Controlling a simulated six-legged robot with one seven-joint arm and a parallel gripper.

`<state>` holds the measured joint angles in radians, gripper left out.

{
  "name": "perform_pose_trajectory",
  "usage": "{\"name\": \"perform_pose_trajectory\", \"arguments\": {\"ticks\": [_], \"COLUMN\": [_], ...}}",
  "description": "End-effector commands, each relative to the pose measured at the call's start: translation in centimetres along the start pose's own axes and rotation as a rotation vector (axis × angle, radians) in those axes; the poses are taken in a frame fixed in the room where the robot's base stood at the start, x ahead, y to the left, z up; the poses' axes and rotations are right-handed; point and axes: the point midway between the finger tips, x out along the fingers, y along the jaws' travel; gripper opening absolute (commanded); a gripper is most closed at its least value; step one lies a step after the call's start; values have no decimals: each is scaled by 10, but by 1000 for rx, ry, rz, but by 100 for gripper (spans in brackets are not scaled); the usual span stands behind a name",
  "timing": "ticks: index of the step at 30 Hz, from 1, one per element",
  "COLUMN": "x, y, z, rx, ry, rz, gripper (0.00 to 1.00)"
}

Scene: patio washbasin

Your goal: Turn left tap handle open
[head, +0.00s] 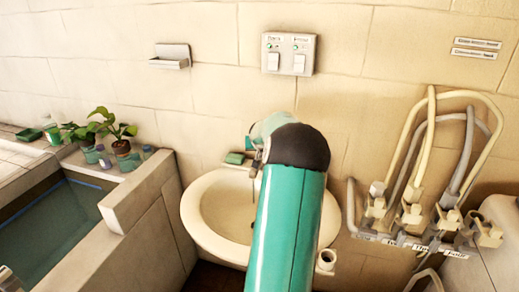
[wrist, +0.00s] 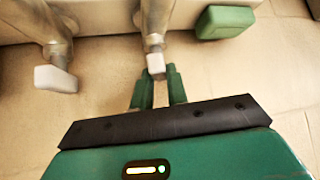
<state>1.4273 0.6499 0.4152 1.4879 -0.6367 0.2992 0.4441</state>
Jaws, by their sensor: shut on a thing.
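In the wrist view two metal taps stand side by side, each with a white handle. The white handle (wrist: 156,65) of the middle tap lies between the fingertips of my gripper (wrist: 157,75), which is shut on it. This tap is the one beside the green block, which the head view shows on the left, so it is the left tap. The other tap's white handle (wrist: 55,79) is free, at the left of the wrist view. In the head view my arm hides most of the taps and the gripper, above the white washbasin (head: 212,243).
The green block (wrist: 225,22) lies close by the held tap; it also shows in the head view (head: 235,158). Potted plants (head: 121,146) stand on the ledge at left. Hoses on a rack (head: 410,240) hang at right. A switch plate (head: 288,54) is on the wall above.

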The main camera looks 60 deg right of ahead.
Motion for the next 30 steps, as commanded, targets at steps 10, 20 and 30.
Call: {"name": "perform_pose_trajectory", "arguments": {"ticks": [10, 20, 30], "x": [1, 2, 3], "y": [7, 8, 9], "z": [0, -1, -2], "rx": [-180, -384, -552], "ry": [-1, 0, 0], "rz": [-194, -395, -555], "gripper": [0, 0, 0]}}
